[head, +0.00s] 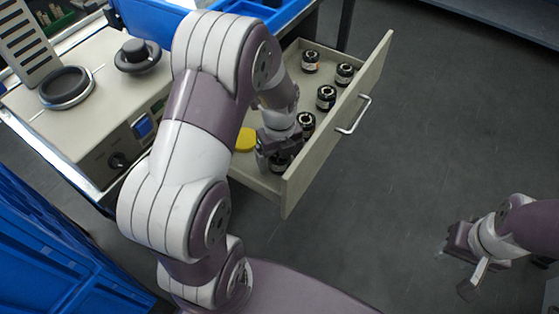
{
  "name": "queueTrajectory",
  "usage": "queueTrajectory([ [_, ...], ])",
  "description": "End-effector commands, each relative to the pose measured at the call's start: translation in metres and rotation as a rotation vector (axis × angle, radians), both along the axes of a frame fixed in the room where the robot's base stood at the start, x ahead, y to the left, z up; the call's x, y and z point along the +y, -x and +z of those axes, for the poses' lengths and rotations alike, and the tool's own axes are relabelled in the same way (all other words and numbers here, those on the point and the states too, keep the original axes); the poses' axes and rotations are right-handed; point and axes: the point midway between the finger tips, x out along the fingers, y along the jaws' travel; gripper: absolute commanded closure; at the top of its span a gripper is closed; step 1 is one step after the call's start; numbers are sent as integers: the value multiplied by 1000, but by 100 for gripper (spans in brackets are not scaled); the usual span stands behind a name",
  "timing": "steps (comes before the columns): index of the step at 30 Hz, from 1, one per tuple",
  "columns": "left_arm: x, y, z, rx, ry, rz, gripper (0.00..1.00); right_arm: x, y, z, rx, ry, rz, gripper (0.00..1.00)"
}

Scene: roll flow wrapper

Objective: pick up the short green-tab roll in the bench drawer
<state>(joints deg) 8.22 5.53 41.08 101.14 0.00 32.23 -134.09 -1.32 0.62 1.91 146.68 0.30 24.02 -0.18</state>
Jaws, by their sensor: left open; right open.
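The bench drawer (340,105) is pulled out and holds several short dark rolls with pale ring tops. One roll (310,62) is at the far left with an orange mark, one (345,73) at the far right, one (326,97) in the middle and one (306,122) nearer. My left gripper (276,158) is open, pointing down into the drawer's near end, over a dark roll (281,162) that it mostly hides. Whether its fingers touch that roll cannot be told. I cannot make out a green tab. My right gripper (456,270) is open and empty, over the floor.
A yellow round object (245,140) lies in the drawer left of my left gripper. The beige machine (100,110) with knobs stands on the bench at left. Blue crates (50,240) stand at lower left. The floor (440,130) right of the drawer is clear.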

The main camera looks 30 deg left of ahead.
Motion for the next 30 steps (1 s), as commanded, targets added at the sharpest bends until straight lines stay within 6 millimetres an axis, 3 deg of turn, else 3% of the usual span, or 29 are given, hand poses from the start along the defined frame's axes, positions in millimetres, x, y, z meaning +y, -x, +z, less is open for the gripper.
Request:
queueTrajectory([
  [1, 0, 0, 1, 0, 0, 0, 13, 0, 0, 1, 0, 0, 0, 57],
  [7, 0, 0, 1, 0, 0, 0, 77, 0, 0, 1, 0, 0, 0, 57],
  [17, 0, 0, 6, -1, 0, 0, 77, 0, 0, 4, 0, 0, 0, 57],
  [25, 0, -1, 51, -1, 0, 0, 77, 0, 0, 31, 0, 0, 0, 57],
  [30, 14, -39, 71, -3, 0, 1, 77, 0, 0, 44, 0, 0, 0, 57],
])
